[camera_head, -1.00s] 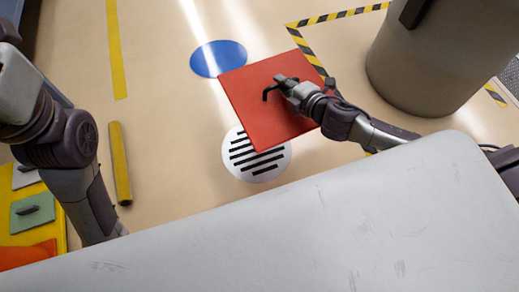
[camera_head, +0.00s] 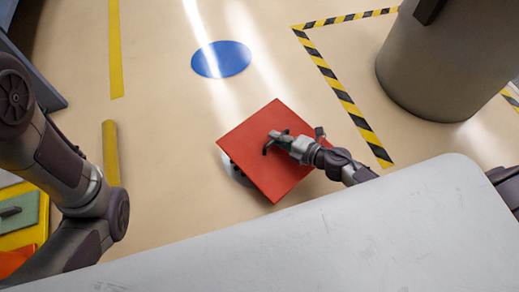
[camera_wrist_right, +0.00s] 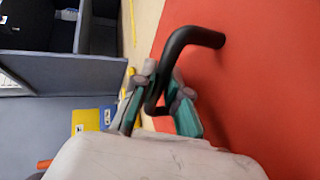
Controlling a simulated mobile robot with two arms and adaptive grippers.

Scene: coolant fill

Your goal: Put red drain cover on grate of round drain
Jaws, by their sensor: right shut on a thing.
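The red drain cover (camera_head: 258,168) is a flat square plate with a black bent handle (camera_wrist_right: 192,38). My right gripper (camera_head: 279,144) is shut on this handle above the plate; in the right wrist view its green-padded fingers (camera_wrist_right: 160,108) sit on either side of the handle. The cover hides almost all of the round drain; only a small piece of the drain's edge (camera_head: 238,175) shows past the cover's left side. I cannot tell whether the cover touches the grate or hangs just above it. My left arm comes in at the left, but its gripper is not visible.
A blue disc (camera_head: 221,59) is on the floor behind the cover. A large grey cylinder (camera_head: 435,65) stands at the back right, beside black-yellow tape (camera_head: 345,98). A yellow bar (camera_head: 111,153) and a green piece with a handle (camera_head: 22,212) are at the left.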

